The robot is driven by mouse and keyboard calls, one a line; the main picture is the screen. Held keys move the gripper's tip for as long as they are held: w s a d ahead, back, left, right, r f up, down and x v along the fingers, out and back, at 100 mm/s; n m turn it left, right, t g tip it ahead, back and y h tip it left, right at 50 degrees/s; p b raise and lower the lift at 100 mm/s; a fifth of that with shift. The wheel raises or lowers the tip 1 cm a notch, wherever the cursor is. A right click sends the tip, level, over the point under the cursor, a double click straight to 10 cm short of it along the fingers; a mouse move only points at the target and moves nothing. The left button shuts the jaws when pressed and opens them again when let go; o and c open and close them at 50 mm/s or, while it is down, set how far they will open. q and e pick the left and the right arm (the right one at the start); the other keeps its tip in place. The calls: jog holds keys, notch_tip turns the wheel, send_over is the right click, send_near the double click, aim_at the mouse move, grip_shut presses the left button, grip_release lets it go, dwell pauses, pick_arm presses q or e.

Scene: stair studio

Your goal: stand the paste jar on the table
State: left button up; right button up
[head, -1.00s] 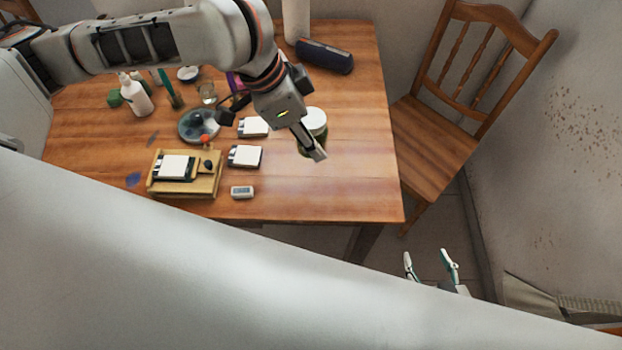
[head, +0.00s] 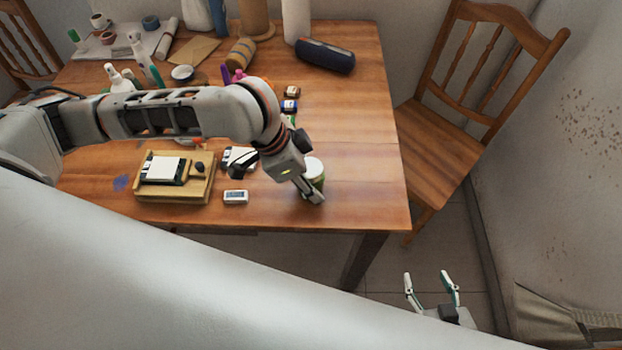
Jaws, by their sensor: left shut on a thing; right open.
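The paste jar (head: 316,170), green with a white lid, is upright over the right front part of the wooden table (head: 365,185). My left gripper (head: 313,195) is shut on the jar from the near left side, and its finger hides part of the jar. Whether the jar's base touches the table top cannot be told. My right gripper (head: 432,290) is open and empty, low at the front right, off the table and above the floor.
A small white device (head: 235,197) and a wooden tray (head: 145,196) lie left of the jar. A dark blue cylindrical case (head: 325,55) lies at the back. A wooden chair (head: 440,135) stands at the table's right. The table right of the jar is clear.

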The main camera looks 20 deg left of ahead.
pick_arm(q)
jog(key=shift+r, duration=0.1)
jog(key=o, duration=1.5)
jog(key=shift+f, duration=0.2)
jog(key=shift+r, duration=0.1)
jog(key=p+v, duration=0.4)
jog(key=v, duration=0.8)
